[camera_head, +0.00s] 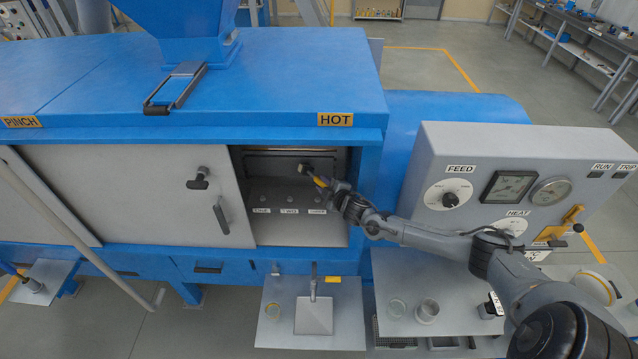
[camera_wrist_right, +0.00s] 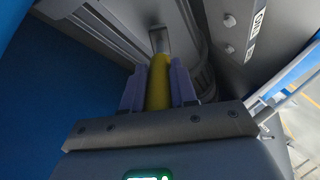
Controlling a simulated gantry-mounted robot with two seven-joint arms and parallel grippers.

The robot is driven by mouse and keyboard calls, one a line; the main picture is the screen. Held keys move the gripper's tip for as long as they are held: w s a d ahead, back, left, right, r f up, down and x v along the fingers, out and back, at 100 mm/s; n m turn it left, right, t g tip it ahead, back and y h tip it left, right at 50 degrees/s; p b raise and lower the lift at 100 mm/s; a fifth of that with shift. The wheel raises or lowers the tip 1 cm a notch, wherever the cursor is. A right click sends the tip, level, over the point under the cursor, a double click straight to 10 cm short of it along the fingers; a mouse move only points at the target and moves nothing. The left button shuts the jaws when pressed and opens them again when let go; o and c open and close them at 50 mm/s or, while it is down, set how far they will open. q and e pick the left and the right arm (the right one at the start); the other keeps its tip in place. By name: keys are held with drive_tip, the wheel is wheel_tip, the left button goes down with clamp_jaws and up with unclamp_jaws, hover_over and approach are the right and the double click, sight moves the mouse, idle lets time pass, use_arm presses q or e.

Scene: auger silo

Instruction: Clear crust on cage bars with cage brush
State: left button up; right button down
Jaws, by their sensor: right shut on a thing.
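My right gripper (camera_head: 331,188) reaches from the right into the open bay of the blue machine. It is shut on the yellow handle of the cage brush (camera_head: 320,182), whose dark head points up and left toward the dark cage area (camera_head: 275,163) at the back of the bay. In the right wrist view the gripper (camera_wrist_right: 158,88) has purple pads on both sides of the brush's yellow handle (camera_wrist_right: 158,75). A grey metal neck extends beyond it, beside long grey bars (camera_wrist_right: 104,32). I cannot make out the crust or whether the bristles touch the bars. My left gripper is not in view.
A grey sliding door (camera_head: 130,190) with a black knob covers the bay's left side. Several labelled knobs line the ledge below the cage. The grey control panel (camera_head: 520,165) stands right, above a shelf with cups. A small tray (camera_head: 275,335) projects below the bay.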

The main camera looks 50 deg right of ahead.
drive_tip(key=shift+s+d+r, duration=0.1)
drive_tip(key=shift+d+r, duration=0.05)
drive_tip(key=w+a+b, duration=0.4)
drive_tip(key=w+a, duration=0.3)
drive_tip(key=w, duration=0.2)
idle(1.3)
